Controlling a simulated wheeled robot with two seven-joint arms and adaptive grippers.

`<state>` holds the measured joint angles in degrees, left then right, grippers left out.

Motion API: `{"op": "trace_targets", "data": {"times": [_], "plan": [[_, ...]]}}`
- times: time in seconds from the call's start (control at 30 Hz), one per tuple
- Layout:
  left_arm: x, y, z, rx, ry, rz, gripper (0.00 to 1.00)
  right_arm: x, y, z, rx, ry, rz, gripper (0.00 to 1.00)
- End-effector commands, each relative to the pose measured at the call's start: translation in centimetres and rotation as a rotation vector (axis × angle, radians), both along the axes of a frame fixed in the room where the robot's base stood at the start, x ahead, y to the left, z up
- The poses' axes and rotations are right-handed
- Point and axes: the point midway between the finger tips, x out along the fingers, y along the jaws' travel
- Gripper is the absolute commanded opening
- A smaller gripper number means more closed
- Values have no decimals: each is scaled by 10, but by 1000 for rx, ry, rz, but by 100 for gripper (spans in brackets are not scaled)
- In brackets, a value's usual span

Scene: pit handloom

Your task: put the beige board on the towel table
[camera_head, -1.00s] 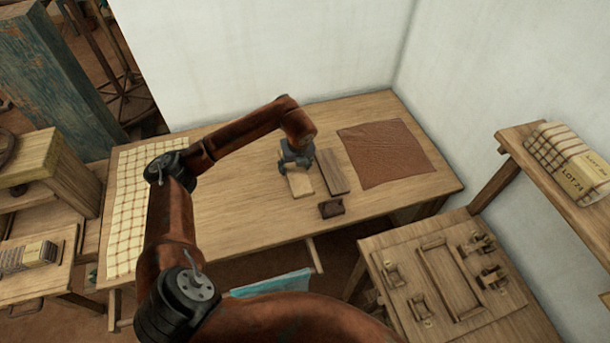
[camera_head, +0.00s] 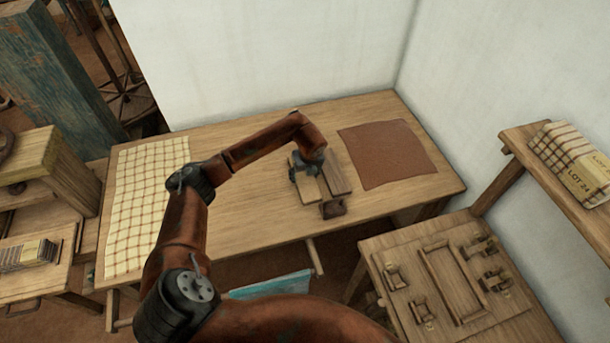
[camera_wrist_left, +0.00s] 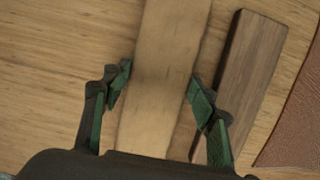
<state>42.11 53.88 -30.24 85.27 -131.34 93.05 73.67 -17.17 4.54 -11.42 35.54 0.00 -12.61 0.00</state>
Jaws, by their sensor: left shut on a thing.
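The beige board (camera_head: 308,190) is a pale, flat, oblong piece at the middle of the long wooden table (camera_head: 240,212). My left gripper (camera_head: 307,168) is above it and shut on it. In the left wrist view the fingers (camera_wrist_left: 159,77) stand on both sides of the beige board (camera_wrist_left: 170,45). I cannot tell whether the board is touching the tabletop. A checked towel (camera_head: 140,205) lies on the left end of this table. My right gripper is not in view.
A dark brown board (camera_head: 338,175) lies close to the right of the beige one, with a small dark block (camera_head: 333,208) in front. A brown leather sheet (camera_head: 388,153) lies farther right. The tabletop between towel and boards is clear. A tool table (camera_head: 380,255) stands at front right.

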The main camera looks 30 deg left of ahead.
Motion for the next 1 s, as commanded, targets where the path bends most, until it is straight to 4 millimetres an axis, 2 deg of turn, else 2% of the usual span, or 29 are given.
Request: {"op": "trace_targets", "data": {"times": [0.03, 0.07, 0.3, 0.57, 0.67, 0.77, 1.0], "plan": [[0, 0, -2, 0, 0, 0, 24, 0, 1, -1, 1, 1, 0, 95], [0, 0, -1, 0, 0, 0, 55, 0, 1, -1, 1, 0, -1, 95], [0, 0, -1, 0, 0, 0, 70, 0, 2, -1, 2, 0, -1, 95], [0, 0, 0, 0, 0, 0, 70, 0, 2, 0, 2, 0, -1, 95], [0, -1, 6, 0, -2, -1, 70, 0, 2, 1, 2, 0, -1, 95], [-3, -4, 20, 0, -2, -1, 70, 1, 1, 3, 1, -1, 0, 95], [-11, -14, 70, 0, -5, -2, 70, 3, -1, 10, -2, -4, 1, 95]]}}
